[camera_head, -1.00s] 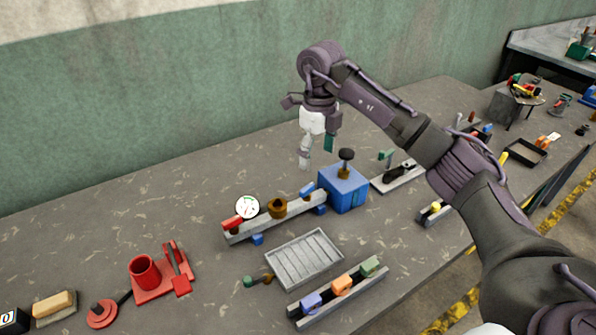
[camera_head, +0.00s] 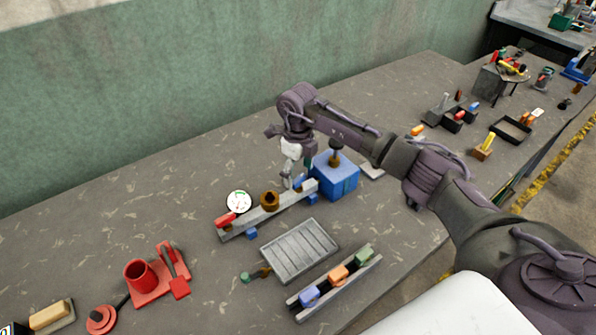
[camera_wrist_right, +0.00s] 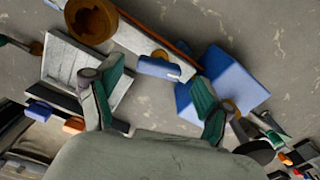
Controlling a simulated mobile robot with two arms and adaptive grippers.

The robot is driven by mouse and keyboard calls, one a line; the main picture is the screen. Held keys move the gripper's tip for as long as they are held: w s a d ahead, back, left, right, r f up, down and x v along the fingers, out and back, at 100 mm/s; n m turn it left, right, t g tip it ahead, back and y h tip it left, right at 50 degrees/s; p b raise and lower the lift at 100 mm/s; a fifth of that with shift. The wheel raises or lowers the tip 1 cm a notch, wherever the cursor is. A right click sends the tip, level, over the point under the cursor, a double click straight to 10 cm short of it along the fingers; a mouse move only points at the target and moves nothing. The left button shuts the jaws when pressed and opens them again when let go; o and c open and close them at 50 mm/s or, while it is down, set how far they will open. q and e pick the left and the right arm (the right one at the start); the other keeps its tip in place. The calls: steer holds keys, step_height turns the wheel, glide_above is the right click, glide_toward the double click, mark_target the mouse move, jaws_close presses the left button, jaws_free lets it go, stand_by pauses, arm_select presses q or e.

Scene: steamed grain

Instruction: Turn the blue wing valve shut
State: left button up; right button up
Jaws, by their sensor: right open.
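The blue wing valve (camera_wrist_right: 158,67) sits on a pale metal bar (camera_wrist_right: 136,38) and lies between and beyond my open fingers in the right wrist view. In the head view its wing (camera_head: 300,184) is partly hidden behind my right gripper (camera_head: 293,180), at the bar's end near a blue box (camera_head: 336,180). My right gripper (camera_wrist_right: 158,88) is open, with green finger pads on either side of the wing and nothing held. I cannot tell whether the pads touch it. My left gripper is not in view.
The bar also carries a brass fitting (camera_head: 269,200), a white gauge (camera_head: 239,202) and a red handle (camera_head: 227,220). A grey ribbed tray (camera_head: 299,249) and a rail with coloured blocks (camera_head: 337,273) lie in front. Bare bench (camera_head: 150,210) lies to the left.

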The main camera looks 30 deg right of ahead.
steer(key=shift+s+f, duration=0.1)
steer(key=shift+f, duration=0.75)
steer(key=shift+c, duration=0.3)
steer(key=c, duration=1.1)
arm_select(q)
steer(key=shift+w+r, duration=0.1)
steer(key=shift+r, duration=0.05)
